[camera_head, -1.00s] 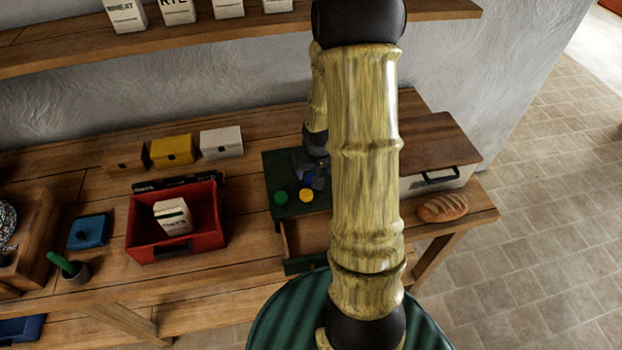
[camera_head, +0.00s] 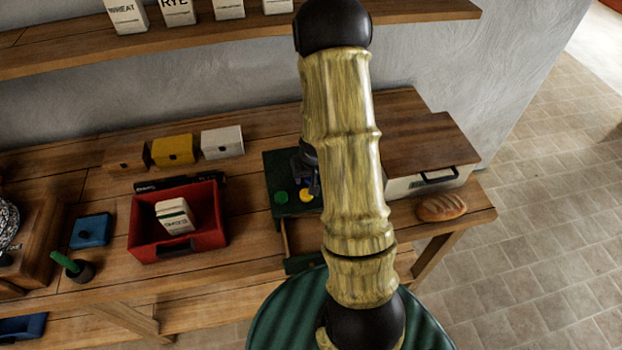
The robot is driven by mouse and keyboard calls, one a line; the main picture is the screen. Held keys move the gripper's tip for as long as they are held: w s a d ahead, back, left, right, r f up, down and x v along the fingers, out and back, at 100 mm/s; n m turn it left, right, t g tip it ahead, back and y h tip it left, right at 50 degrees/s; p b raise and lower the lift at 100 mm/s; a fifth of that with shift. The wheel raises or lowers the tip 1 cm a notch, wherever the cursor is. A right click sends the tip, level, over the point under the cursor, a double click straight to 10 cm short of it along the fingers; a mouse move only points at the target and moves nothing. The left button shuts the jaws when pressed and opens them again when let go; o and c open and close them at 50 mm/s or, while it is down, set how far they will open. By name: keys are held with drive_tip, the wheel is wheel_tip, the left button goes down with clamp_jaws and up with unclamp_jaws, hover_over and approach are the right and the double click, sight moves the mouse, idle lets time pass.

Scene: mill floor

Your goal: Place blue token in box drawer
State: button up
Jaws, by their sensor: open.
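A dark green box (camera_head: 272,168) stands on the workbench, its drawer (camera_head: 301,263) pulled out toward me. A green token (camera_head: 280,197) and a yellow token (camera_head: 306,195) lie on the box top. My gripper (camera_head: 310,180) is over the box top, just behind the yellow token, and is open. A small patch of the blue token (camera_head: 316,186) shows beside the fingers. My arm hides the right part of the box and drawer, so I cannot tell whether the fingers touch the blue token.
A red bin (camera_head: 140,240) holding a white packet (camera_head: 174,216) stands left of the box. A bread loaf (camera_head: 441,207) and a white bread box with a wooden lid (camera_head: 430,143) are at the right. Small orange, yellow and white boxes line the back; a shelf (camera_head: 400,10) runs above.

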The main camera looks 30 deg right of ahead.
sight(311, 179)
drive_tip(key=c, duration=1.1)
drive_tip(key=shift+r, duration=0.1)
wheel_tip(311, 179, up, 10)
drive_tip(key=shift+f+b, duration=0.1)
drive_tip(key=shift+b, duration=0.4)
